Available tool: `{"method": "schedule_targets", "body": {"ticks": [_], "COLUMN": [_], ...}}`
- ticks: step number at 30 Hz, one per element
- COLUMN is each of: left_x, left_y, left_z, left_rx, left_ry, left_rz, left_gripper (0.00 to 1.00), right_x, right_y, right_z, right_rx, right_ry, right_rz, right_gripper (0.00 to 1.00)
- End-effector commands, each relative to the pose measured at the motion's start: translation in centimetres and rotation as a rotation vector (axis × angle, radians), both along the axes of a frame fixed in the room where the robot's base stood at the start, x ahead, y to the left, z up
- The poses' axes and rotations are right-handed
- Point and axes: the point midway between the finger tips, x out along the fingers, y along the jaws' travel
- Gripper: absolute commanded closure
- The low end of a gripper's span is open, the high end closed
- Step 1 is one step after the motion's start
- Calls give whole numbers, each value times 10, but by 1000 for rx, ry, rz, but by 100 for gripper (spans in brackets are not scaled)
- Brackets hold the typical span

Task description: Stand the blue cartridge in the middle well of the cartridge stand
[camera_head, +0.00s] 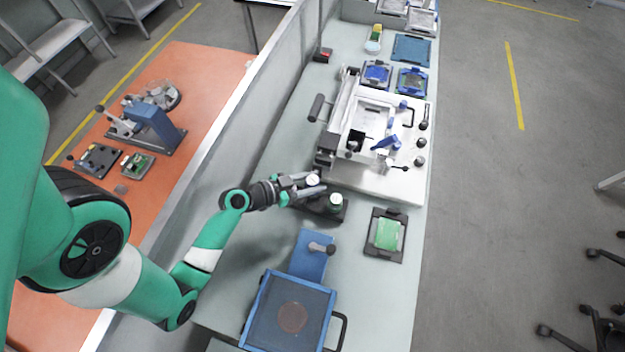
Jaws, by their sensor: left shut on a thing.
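My left gripper (307,187) reaches in from the left over the bench and is shut on a small cartridge with a pale round top (313,180). I take this to be the blue cartridge, but its blue body is hidden by the fingers. The dark cartridge stand (318,212) is just below the gripper, partly covered by it. A green-and-white cartridge (336,200) stands at the right end of the stand. The middle well is hidden, and I cannot tell whether the held cartridge touches the stand. My right gripper is not in view.
A white machine frame (400,186) with levers stands just behind the stand. A black tray with a green board (387,234) is to its right. A blue fixture (309,254) and a blue-framed screen (268,335) are nearer. Bare bench lies between the stand and the green board.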

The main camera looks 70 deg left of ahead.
Motion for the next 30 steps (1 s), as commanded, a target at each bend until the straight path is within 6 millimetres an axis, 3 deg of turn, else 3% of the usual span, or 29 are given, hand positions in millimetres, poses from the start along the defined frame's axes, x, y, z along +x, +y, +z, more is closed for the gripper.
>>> {"method": "schedule_targets", "body": {"ticks": [1, 9, 30], "left_x": [0, 0, 0], "left_y": [0, 0, 0], "left_z": [-11, -39, -41], "left_rx": [1, 2, 0], "left_ry": [-2, -3, -2], "left_rz": [1, 1, 0], "left_gripper": [100, 100, 100], "right_x": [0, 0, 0], "right_y": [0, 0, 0], "right_z": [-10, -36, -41], "right_rx": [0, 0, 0], "right_ry": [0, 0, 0], "right_rz": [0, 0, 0], "right_gripper": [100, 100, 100]}}
